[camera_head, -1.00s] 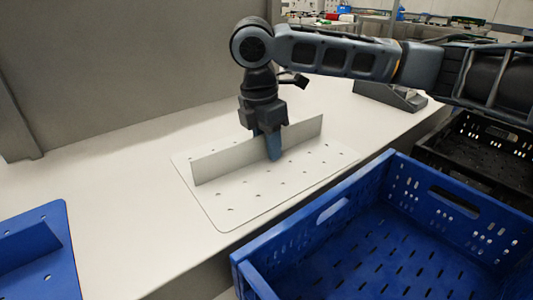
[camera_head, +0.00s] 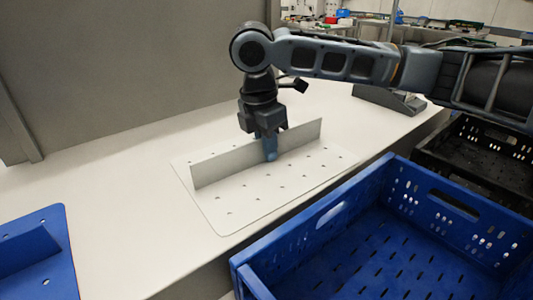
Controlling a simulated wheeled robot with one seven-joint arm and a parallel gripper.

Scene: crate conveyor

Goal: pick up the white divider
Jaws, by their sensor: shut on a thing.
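The white divider (camera_head: 225,162) is a flat white plate with holes and an upright fin along its middle. It lies on the pale bench top in the middle of the head view. My gripper (camera_head: 268,152) points down over the fin, right of its middle.
A blue crate (camera_head: 310,222) stands in front of the bench at the right, open and empty as far as I see. A black crate (camera_head: 455,160) is behind it. A blue divider (camera_head: 30,250) lies at the left. A grey panel (camera_head: 130,70) rises behind the bench.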

